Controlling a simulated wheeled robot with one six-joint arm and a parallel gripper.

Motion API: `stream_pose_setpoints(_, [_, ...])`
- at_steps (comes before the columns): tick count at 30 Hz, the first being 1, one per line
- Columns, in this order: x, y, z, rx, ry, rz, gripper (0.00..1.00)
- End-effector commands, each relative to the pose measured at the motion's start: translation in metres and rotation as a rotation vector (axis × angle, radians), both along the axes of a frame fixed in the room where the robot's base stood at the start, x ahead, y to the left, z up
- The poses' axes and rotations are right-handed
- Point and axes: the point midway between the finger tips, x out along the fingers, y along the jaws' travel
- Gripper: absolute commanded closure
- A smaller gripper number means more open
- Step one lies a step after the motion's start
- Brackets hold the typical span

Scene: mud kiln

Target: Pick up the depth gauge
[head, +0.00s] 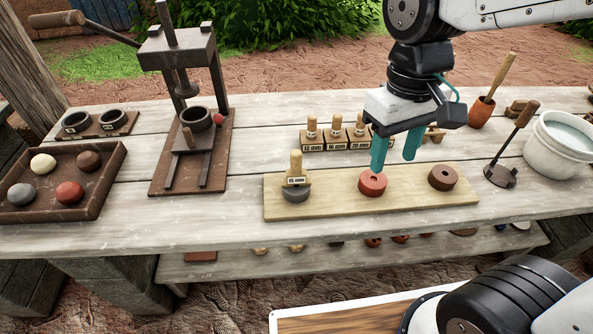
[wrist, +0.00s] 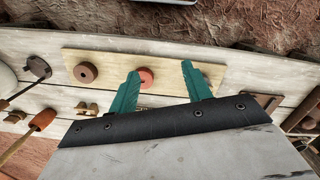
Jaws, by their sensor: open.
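A small gauge with a wooden handle and a labelled block (head: 295,168), which looks like the depth gauge, stands upright on a grey clay disc (head: 296,195) at the left end of a pale board (head: 330,208). Several similar labelled pieces (head: 335,138) stand in a row behind the board. My gripper (head: 394,160) is open and empty, its teal fingers pointing down above the red disc (head: 372,184), right of the gauge. In the wrist view the red disc (wrist: 147,78) shows between the fingers (wrist: 160,72); the gauge is not visible there.
A brown disc (head: 443,178) sits at the board's right end. A dark stamp tool (head: 510,150) and a white bucket (head: 560,140) stand at the right. A lever press (head: 185,100) and a tray of clay balls (head: 65,180) are at the left.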

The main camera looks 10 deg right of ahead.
Motion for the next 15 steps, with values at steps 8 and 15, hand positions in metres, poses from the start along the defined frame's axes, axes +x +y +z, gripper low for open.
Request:
stream_pose_setpoints(8, [0.070,0.087,-0.047,-0.003,0.042,0.274,0.51])
stream_pose_setpoints(15, [0.120,0.136,-0.065,0.029,-0.035,0.415,0.51])
